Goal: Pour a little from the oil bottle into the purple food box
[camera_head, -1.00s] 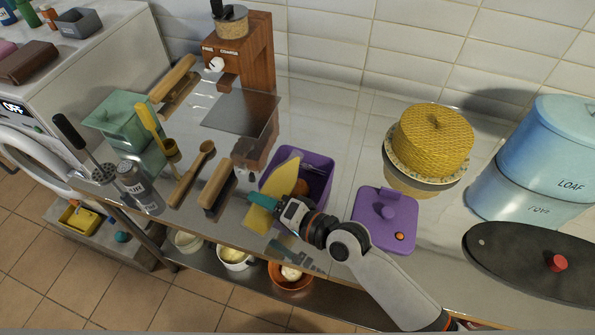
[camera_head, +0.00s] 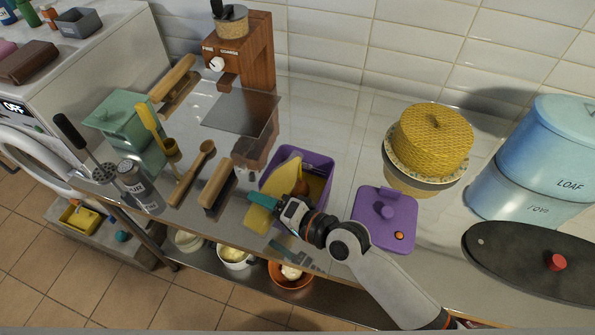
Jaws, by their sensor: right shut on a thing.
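The purple food box (camera_head: 325,166) stands open on the metal counter. Its purple lid (camera_head: 386,220) lies apart to its right. My right gripper (camera_head: 264,204) is at the box's front left edge, shut on a yellow item that I take to be the oil bottle (camera_head: 284,177). The bottle is tilted steeply, with its upper part reaching over the box and its other end below the fingers. An orange-brown part shows at the box's middle, and a yellow patch shows inside the box. The gripper hides part of the bottle. My left gripper is out of view.
A wooden-handled brush (camera_head: 217,186), a wooden spoon (camera_head: 192,174) and a shaker (camera_head: 138,185) stand or lie to the left. A wooden grinder (camera_head: 245,55) is behind. A yellow cake-like dome (camera_head: 433,140) and blue bins (camera_head: 545,160) are to the right.

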